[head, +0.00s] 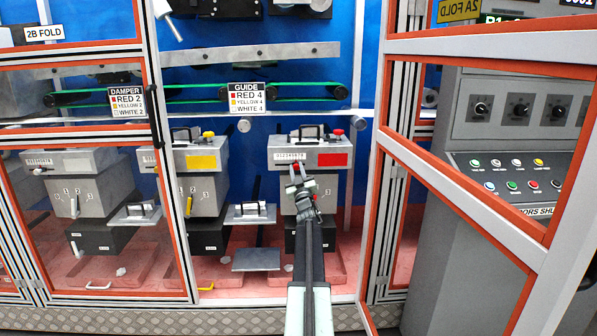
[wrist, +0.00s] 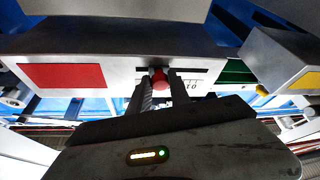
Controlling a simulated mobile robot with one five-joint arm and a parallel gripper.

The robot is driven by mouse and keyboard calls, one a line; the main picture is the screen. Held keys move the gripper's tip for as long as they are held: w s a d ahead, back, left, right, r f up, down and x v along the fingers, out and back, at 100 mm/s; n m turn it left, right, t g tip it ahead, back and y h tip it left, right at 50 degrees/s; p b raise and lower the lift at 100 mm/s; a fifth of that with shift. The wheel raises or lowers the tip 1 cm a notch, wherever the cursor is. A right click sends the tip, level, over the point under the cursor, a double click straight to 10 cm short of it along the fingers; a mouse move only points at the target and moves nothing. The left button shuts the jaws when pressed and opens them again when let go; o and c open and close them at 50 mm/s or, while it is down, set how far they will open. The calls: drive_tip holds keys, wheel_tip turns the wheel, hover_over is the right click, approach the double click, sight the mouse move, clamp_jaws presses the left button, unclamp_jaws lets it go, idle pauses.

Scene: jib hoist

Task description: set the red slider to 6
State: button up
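The red slider's unit is a grey box with a red patch (head: 334,160) and a white number scale (head: 289,156). My gripper (head: 298,171) is in front of this box, below the right part of the scale. In the wrist view the red slider knob (wrist: 160,77) shows between the two fingertips of my gripper (wrist: 161,88), with one finger on each side. I cannot tell whether the fingers press on it. The fingers cover part of the scale, so the slider's reading cannot be read.
A GUIDE sign (head: 247,98) reads red 4, yellow 4, white 4. A yellow-marked unit (head: 201,162) stands to the left. An open orange-edged door (head: 463,207) and a grey control cabinet (head: 453,230) are on the right. A red-tipped lever (head: 338,133) sits atop the red unit.

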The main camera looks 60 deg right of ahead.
drive_tip(key=o, duration=0.4)
drive_tip(key=shift+c, duration=0.2)
drive_tip(key=shift+s+a, duration=0.1)
drive_tip(key=b+v, duration=0.2)
drive_tip(key=v, duration=0.5)
drive_tip(key=shift+s+a+f+b, duration=0.2)
drive_tip(key=shift+s+b, duration=0.05)
drive_tip(key=shift+b, duration=0.15)
